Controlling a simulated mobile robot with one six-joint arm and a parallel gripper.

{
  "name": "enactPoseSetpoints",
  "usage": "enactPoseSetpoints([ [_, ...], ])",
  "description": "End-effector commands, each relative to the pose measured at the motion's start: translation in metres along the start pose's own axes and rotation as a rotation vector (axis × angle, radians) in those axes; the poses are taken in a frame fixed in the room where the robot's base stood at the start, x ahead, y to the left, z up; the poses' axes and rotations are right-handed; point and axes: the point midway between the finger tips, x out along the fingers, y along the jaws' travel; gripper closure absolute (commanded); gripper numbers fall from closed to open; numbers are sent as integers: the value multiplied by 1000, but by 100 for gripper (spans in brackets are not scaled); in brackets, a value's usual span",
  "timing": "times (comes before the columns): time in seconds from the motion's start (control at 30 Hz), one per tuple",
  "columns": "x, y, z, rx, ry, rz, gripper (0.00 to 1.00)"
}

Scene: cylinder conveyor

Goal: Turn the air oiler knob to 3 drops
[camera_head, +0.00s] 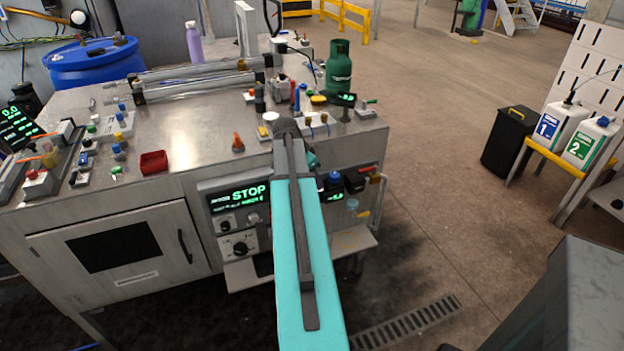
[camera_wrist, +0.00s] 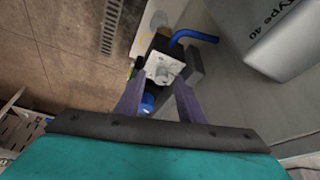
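In the wrist view my gripper (camera_wrist: 157,88) points at a black unit with a pale grey round top (camera_wrist: 163,68). Its two dark fingers are apart, one on each side, with nothing clamped between them. A blue knob (camera_wrist: 148,102) shows between the fingers, partly covered by the gripper body. I cannot tell which unit is the air oiler, and no drop marking is readable.
A blue hose (camera_wrist: 196,37) curves beside the unit, and a grey "Type-40" body (camera_wrist: 285,40) is close on the right. The steel bench (camera_head: 195,145) carries several parts and a green gas bottle (camera_head: 339,68). A STOP panel (camera_head: 236,199) is left of my arm.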

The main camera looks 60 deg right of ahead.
Motion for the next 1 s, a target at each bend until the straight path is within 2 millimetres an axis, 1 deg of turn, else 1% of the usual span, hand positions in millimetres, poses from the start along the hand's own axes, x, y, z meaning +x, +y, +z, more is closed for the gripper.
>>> enactPoseSetpoints([
  [0.27, -1, -1, 1, -1, -1, -2, 65],
  [0.47, -8, -1, 1, -2, 0, -3, 65],
  [0.67, -26, -1, 1, -2, 0, -3, 65],
  [1.0, -66, -1, 1, -2, 1, -4, 65],
])
